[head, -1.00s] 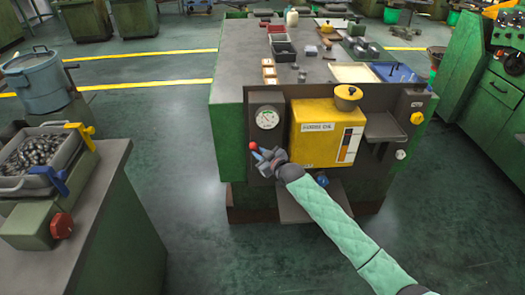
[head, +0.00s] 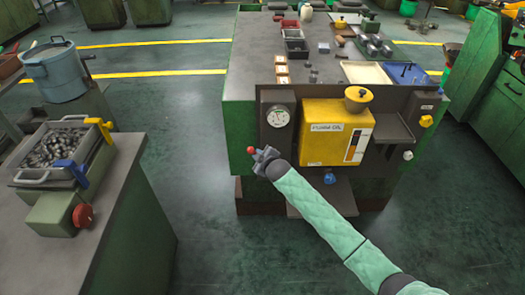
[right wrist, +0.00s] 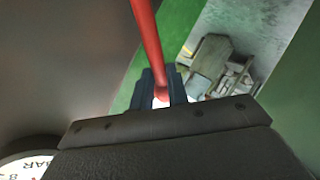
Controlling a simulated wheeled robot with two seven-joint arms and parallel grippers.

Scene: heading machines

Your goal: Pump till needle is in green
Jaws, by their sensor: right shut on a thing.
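The pressure gauge (head: 278,116) is a round white dial on the dark panel, left of the yellow oil tank (head: 336,135). Its needle position is too small to read in the head view. Part of the gauge (right wrist: 25,167), with "BAR" on it, shows in the right wrist view. The red-tipped pump lever (head: 250,150) sticks out below and left of the gauge. My right gripper (head: 262,156) is at the lever. In the right wrist view the red lever (right wrist: 147,35) runs down between the fingers of my right gripper (right wrist: 163,88), which is shut on it. My left gripper is out of view.
The green machine's top (head: 255,50) holds small bins and parts. A grey bench with a tray of metal parts (head: 20,178) and a red knob (head: 83,216) stands at left. The floor (head: 205,170) between bench and machine is clear.

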